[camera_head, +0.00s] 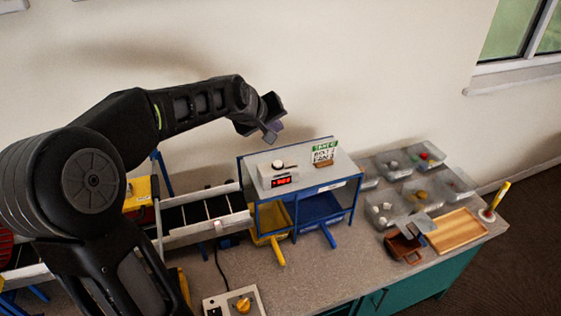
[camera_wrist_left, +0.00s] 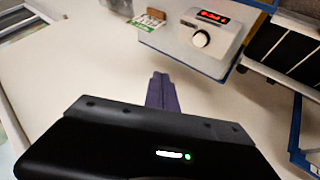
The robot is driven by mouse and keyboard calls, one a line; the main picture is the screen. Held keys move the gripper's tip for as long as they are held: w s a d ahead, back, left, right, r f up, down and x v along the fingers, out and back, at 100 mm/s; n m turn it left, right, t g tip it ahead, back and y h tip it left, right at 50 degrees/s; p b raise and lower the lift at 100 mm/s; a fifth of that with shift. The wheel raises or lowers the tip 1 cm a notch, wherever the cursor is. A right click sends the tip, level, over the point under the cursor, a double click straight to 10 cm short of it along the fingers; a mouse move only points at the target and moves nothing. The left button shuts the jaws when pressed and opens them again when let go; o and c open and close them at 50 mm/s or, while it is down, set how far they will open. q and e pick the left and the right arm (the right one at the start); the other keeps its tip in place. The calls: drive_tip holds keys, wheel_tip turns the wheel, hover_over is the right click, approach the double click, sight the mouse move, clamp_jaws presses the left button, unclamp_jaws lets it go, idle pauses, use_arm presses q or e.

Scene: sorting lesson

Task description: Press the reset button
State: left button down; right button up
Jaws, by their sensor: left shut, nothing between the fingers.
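A small white box with a red lit display (camera_head: 281,181) stands on top of the blue-framed cabinet. A round white button (camera_head: 277,164) sits on the box; it also shows in the left wrist view (camera_wrist_left: 201,38), beside the display. My left gripper (camera_head: 270,136) hangs in the air above the back of the cabinet top, apart from the button. In the left wrist view its purple-grey fingers (camera_wrist_left: 162,92) are together with nothing between them. My right gripper does not show.
A green-and-white sign (camera_head: 324,151) stands on the cabinet top close to the box. Yellow (camera_head: 272,222) and blue (camera_head: 318,208) bins sit below. A conveyor (camera_head: 203,212) adjoins on the left. Clear trays (camera_head: 392,164) and a wooden tray (camera_head: 457,230) lie right.

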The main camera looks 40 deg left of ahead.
sight(276, 165)
use_arm(q)
drive_tip(key=shift+f, duration=0.15)
wheel_tip(276, 165, down, 9)
drive_tip(key=b, duration=0.7)
drive_tip(key=shift+r, duration=0.2)
drive_tip(key=shift+f, duration=0.15)
idle(1.6)
drive_tip(key=shift+f+b, duration=0.3)
drive_tip(key=shift+b, duration=0.15)
drive_tip(key=shift+f+b, duration=0.4)
drive_tip(key=shift+f, duration=0.1)
idle(0.5)
drive_tip(key=shift+r, duration=0.15)
drive_tip(key=shift+r+p, duration=0.7)
drive_tip(key=shift+r, duration=0.05)
drive_tip(key=shift+r, duration=0.1)
